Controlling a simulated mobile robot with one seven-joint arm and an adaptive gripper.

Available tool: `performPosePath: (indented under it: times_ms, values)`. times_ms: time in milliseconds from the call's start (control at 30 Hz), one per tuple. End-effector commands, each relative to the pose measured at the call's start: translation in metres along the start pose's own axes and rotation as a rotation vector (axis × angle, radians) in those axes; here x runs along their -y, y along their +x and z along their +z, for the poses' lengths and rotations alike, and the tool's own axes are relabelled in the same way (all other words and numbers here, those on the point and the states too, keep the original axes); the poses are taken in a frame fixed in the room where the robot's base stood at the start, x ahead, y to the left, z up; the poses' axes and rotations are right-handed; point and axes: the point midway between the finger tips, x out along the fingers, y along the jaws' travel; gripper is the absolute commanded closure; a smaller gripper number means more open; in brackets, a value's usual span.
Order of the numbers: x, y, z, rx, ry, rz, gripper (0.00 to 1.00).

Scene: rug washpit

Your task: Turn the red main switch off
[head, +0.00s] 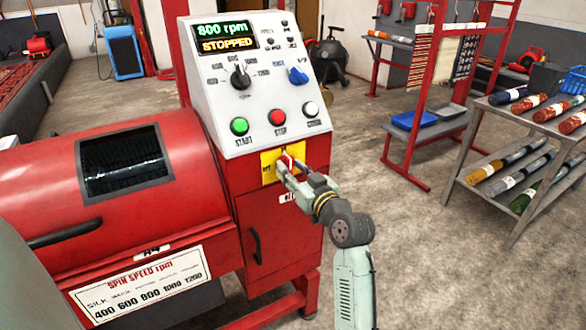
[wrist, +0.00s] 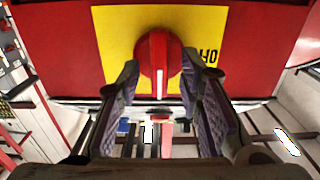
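The red main switch (wrist: 160,62) is a round knob with a raised grip bar on a yellow plate (wrist: 118,32). In the wrist view the bar stands upright, its white line toward the bottom, and an upside-down OFF label sits to its right. In the head view the yellow plate (head: 268,167) is on the machine's front, below the buttons, and the switch is mostly hidden by my gripper (head: 287,172). In the wrist view my gripper (wrist: 160,82) is open, with one fingertip on each side of the knob. I cannot tell whether they touch it.
The sloped control panel (head: 225,105) above has START, STOP and other knobs; its display (head: 225,38) reads 800 rpm, STOPPED. The red drum (head: 60,185) lies left. A rack of rolls (head: 480,150) stands right, with open floor between.

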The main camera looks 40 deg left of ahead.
Motion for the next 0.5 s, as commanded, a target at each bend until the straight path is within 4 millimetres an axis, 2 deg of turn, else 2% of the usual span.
performPosePath:
  times_ms: [167,500]
  values:
    - [0.0,-0.0002,0.0,0.0,-0.001,0.0,0.68]
    - [-0.0001,-0.0005,-0.0002,0.0,-0.001,0.0,0.91]
